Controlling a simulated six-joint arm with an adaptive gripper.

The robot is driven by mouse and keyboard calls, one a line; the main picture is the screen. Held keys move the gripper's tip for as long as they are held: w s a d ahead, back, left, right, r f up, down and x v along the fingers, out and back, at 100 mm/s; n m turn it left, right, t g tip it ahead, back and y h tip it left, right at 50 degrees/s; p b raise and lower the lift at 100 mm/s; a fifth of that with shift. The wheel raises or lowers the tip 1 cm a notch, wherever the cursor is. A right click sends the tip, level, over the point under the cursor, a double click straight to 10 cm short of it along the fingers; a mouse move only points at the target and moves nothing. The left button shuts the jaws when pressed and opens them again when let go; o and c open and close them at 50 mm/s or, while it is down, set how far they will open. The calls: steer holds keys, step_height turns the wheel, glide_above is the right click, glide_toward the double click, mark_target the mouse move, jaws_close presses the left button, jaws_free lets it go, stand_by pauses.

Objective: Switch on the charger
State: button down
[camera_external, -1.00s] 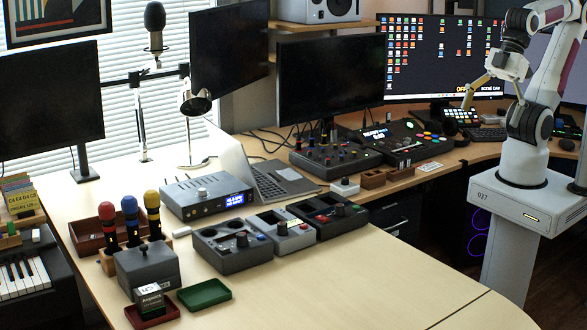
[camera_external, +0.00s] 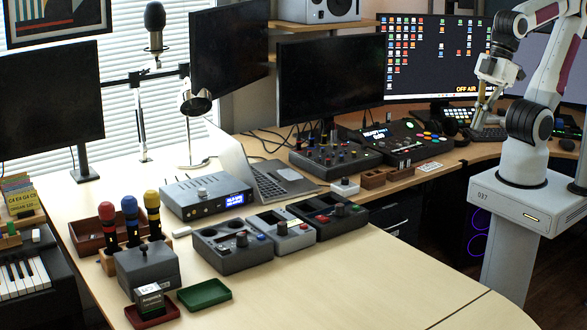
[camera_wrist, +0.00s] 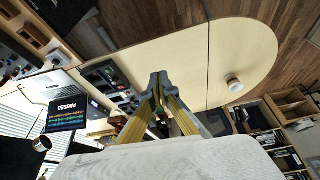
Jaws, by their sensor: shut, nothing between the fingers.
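No label reading charger can be made out. A dark grey box (camera_external: 150,268) stands at the table's front left, behind a small labelled block (camera_external: 149,299) in a red tray (camera_external: 153,319). To its right are a dark box with round wells and a knob (camera_external: 232,247), a lighter grey box with a knob (camera_external: 281,231) and a dark box with a red part and knob (camera_external: 328,214). I cannot tell which is the charger. My gripper (camera_external: 480,119) is shut and empty, high at the right, far from them. Its closed fingertips (camera_wrist: 158,80) show in the wrist view.
Mixers (camera_external: 338,157) sit at the back. The table's front right (camera_external: 370,275) is clear.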

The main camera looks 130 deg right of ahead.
steer(key=w+d+f, duration=0.4)
steer(key=w+d, duration=0.4)
steer(key=d, duration=0.1)
steer(key=w+d+f, duration=0.4)
steer(key=w+d, duration=0.4)
steer(key=d, duration=0.1)
steer(key=w+d+f+n+g+y, duration=0.1)
steer(key=w+d+f, duration=0.3)
steer(key=w+d, duration=0.4)
steer(key=shift+w+d+f, duration=0.3)
steer(key=shift+w+d, duration=0.05)
steer(key=shift+d, duration=0.5)
steer(key=shift+f, duration=0.15)
glide_above(324, 219)
steer(key=s, duration=0.1)
steer(key=f, duration=1.1)
steer(key=shift+d+f, duration=0.25)
steer(key=shift+a+f, duration=0.1)
steer(key=shift+f, duration=0.8)
